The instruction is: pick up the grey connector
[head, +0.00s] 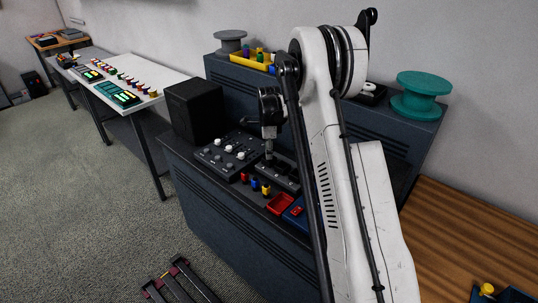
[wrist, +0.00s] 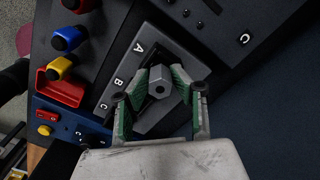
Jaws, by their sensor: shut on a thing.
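The grey connector (wrist: 158,89) is a small block with a dark hole in its end, in the middle of the wrist view. My gripper (wrist: 160,82) is shut on it, with a green-padded finger on either side. Behind it lies a grey plate marked A, B and C (wrist: 122,82) on the dark console. In the head view my gripper (head: 269,152) points down over the console's right-hand panel (head: 283,172). The connector is too small to make out there. I cannot tell whether it touches the plate.
Red, blue and yellow connectors (head: 255,184) stand along the console's front edge. A knobbed panel (head: 230,154) and a black box (head: 195,110) lie to the left. A teal spool (head: 417,95) stands behind my arm.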

